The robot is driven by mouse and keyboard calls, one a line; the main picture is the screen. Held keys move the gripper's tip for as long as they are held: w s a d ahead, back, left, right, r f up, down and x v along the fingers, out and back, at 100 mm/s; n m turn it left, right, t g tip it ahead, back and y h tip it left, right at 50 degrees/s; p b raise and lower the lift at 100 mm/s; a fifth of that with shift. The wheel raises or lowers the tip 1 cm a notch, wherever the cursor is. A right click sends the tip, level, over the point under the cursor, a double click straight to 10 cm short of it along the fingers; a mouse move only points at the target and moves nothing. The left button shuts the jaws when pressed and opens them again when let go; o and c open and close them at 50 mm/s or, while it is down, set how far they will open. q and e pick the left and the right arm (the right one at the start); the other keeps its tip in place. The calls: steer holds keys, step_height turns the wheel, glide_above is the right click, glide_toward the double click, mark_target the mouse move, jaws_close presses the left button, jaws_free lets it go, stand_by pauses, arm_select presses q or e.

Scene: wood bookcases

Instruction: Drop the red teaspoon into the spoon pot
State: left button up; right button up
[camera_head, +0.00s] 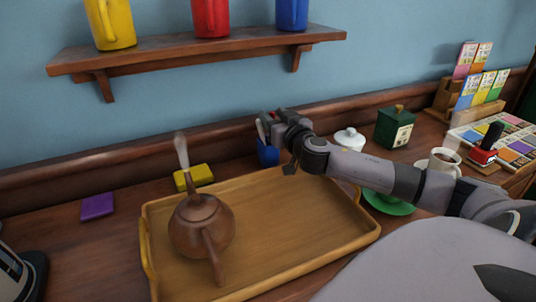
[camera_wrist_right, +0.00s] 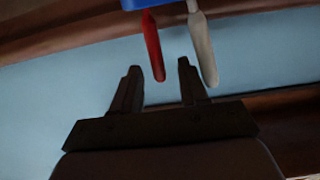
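The blue spoon pot (camera_head: 267,154) stands behind the tray's back edge, partly hidden by my right gripper (camera_head: 270,124) just above it. In the right wrist view, which looks upside down, the pot (camera_wrist_right: 150,4) shows at the top edge. The red teaspoon (camera_wrist_right: 153,48) sticks out of the pot beside a pale grey spoon (camera_wrist_right: 202,48). The right gripper's two fingers (camera_wrist_right: 160,68) are apart, with the red handle's end showing in line with the gap and no finger visibly closed on it. The spoons' lower ends are hidden. My left gripper is out of view.
A wooden tray (camera_head: 290,235) holds a brown teapot (camera_head: 200,225). A yellow block (camera_head: 195,177), white lidded pot (camera_head: 349,139), green box (camera_head: 394,128) and cup (camera_head: 442,161) stand nearby. A shelf (camera_head: 200,47) with mugs hangs above.

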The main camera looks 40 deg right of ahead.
steer(key=shift+s, duration=0.1)
steer(key=shift+b+v, duration=0.4)
steer(key=shift+v, duration=3.05)
steer(key=shift+r, duration=0.2)
